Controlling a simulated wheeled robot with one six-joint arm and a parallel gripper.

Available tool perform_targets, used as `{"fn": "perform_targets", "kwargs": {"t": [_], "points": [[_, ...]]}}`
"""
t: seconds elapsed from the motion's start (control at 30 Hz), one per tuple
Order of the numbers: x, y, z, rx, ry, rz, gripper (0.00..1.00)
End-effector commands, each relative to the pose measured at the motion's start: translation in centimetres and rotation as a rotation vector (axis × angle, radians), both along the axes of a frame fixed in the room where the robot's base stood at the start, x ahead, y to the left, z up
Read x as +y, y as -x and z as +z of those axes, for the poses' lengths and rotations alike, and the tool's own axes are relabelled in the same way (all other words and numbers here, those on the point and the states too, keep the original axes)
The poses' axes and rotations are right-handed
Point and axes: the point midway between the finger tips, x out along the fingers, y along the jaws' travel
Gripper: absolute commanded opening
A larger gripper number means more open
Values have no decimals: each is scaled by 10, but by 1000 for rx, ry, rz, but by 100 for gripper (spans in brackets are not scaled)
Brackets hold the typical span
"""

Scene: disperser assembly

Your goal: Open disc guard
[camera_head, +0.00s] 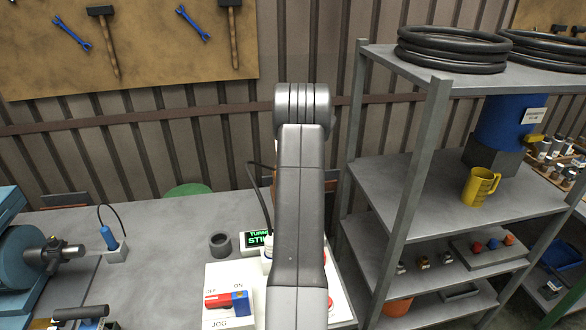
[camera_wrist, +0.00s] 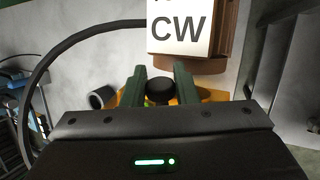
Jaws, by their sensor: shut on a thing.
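In the wrist view my gripper (camera_wrist: 161,88) has its two dark green fingers closed around a black round knob (camera_wrist: 160,93). An orange part (camera_wrist: 214,95) shows on both sides of the fingers, behind the knob; it may be the disc guard, but I cannot tell whether it is open or shut. A white plate marked CW (camera_wrist: 180,32) on a brown block stands just beyond the fingertips. In the head view my arm hides the gripper and the knob.
In the head view a white panel (camera_head: 216,279) with an OFF/ON switch (camera_head: 228,302) and a green-lit display (camera_head: 258,239) sit beside my arm. A dark ring (camera_head: 220,245) lies on the grey table (camera_head: 160,240). A metal shelf (camera_head: 430,195) stands close on the right.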

Motion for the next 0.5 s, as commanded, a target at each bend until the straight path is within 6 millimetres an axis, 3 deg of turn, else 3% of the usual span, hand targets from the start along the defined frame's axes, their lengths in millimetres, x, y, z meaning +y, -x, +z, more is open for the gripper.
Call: {"fn": "perform_targets", "kwargs": {"t": [0.5], "points": [[1, -5, 0, 80, 15, 0, 0]]}}
